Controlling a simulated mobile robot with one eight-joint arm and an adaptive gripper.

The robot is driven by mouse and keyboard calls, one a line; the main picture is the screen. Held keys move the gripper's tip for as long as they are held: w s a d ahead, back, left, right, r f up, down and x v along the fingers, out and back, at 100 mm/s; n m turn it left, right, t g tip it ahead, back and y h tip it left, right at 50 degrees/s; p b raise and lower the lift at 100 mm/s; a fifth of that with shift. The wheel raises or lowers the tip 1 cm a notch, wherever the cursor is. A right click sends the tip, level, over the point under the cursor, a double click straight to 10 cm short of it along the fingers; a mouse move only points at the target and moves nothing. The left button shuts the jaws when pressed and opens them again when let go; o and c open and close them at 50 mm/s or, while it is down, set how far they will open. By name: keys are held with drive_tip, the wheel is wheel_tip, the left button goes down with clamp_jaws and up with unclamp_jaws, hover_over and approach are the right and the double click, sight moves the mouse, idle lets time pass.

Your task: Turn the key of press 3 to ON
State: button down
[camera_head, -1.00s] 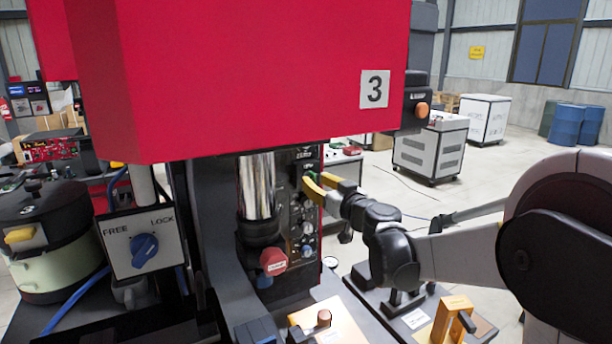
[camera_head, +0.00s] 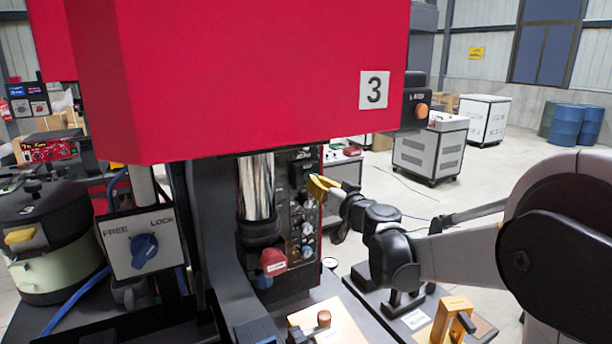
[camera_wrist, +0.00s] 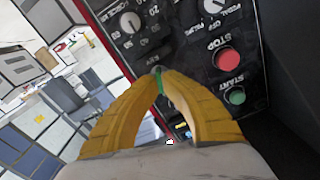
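Press 3 is a red machine (camera_head: 260,80) with a "3" label. Its dark control panel (camera_head: 304,215) sits below the red hood, behind my gripper (camera_head: 312,184). In the wrist view the yellow fingers of my gripper (camera_wrist: 158,74) come together at the panel. A thin green piece, which looks like the key (camera_wrist: 157,70), shows between the fingertips, and they appear shut on it. The key's slot and ON/OFF marks are hidden or too small to read.
Around the fingers are a white-marked dial (camera_wrist: 130,22), a red STOP button (camera_wrist: 229,60) and a green button (camera_wrist: 236,96). A FREE/LOCK box (camera_head: 143,243) is at the left. A bench with a yellow block (camera_head: 453,318) lies below my arm.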

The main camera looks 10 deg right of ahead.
drive_tip(key=shift+m, duration=0.8)
drive_tip(key=m, duration=0.5)
